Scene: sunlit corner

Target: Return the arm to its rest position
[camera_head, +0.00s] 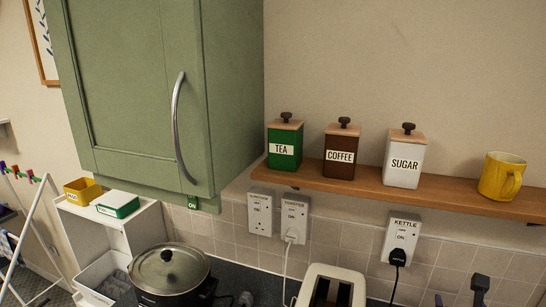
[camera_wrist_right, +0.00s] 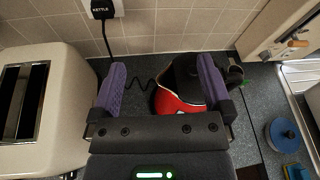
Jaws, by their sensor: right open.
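My right gripper (camera_head: 460,292) shows only as dark tips at the bottom right edge of the head view. In the right wrist view its two purple-padded fingers (camera_wrist_right: 163,85) are spread apart with nothing held between them. A red and black kettle (camera_wrist_right: 180,98) stands on the counter beyond the fingers, partly hidden by the right-hand one. My left gripper is not in view.
A cream toaster (camera_head: 330,287) stands close left of the right gripper. A lidded pot (camera_head: 170,270) is further left. A wooden shelf (camera_head: 345,186) holds canisters and a yellow mug (camera_head: 500,177). A green cabinet (camera_head: 140,90) hangs at left. Cords run from wall sockets (camera_head: 402,238).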

